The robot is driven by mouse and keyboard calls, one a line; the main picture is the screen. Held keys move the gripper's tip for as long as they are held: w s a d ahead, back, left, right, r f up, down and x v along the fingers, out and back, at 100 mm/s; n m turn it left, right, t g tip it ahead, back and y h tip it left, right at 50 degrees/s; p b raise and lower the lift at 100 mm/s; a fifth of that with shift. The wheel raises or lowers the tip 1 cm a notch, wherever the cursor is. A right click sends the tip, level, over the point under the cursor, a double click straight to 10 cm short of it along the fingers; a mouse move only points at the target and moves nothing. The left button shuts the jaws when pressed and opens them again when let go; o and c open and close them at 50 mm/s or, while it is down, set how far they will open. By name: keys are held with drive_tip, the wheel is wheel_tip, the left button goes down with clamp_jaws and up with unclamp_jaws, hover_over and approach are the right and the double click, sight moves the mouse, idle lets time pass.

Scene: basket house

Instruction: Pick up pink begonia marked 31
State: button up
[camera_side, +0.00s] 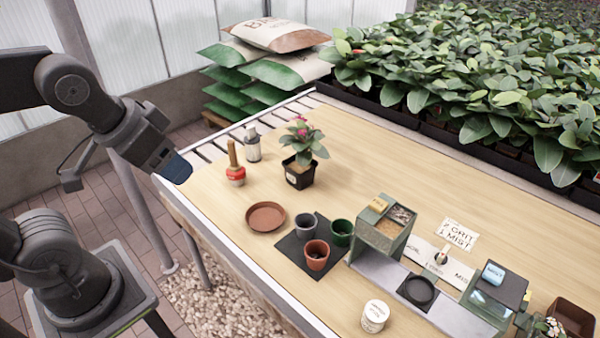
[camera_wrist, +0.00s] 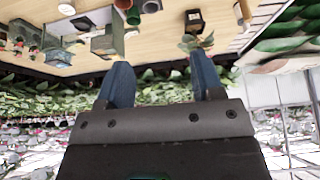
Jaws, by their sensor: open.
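A plant with a pink flower (camera_side: 303,145) stands upright in a small black square pot (camera_side: 299,175) on the wooden bench. The pot has a white label, but its marking is too small to read. In the wrist view the picture is upside down; the black pot (camera_wrist: 195,22) and its leaves (camera_wrist: 196,42) show near the top, beyond the right finger. My gripper (camera_side: 178,169) is off the bench's left edge, left of the plant and well apart from it. Its two blue fingers (camera_wrist: 160,73) are spread with nothing between them.
A terracotta saucer (camera_side: 266,217), small pots on a dark mat (camera_side: 293,248) and a grit-and-mist station (camera_side: 385,228) are nearer. Bench right of the plant is clear.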

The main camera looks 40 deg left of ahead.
drive_tip(key=o, duration=0.7)
drive_tip(key=w+a+r+m+g, duration=0.1)
drive_tip(key=w+r+m, duration=0.35)
drive_tip(key=w, duration=0.55)
drive_tip(key=m+g, duration=0.5)
drive_tip(key=m, duration=0.9)
hover_over(300, 167)
drive_tip(key=f, duration=2.9)
drive_tip(key=shift+w+d, duration=0.1)
drive_tip(key=shift+d, duration=0.15)
drive_tip(key=shift+a+f, duration=0.15)
drive_tip(key=shift+f, duration=1.15)
drive_tip(key=shift+a+f, duration=0.15)
drive_tip(key=shift+f, duration=1.15)
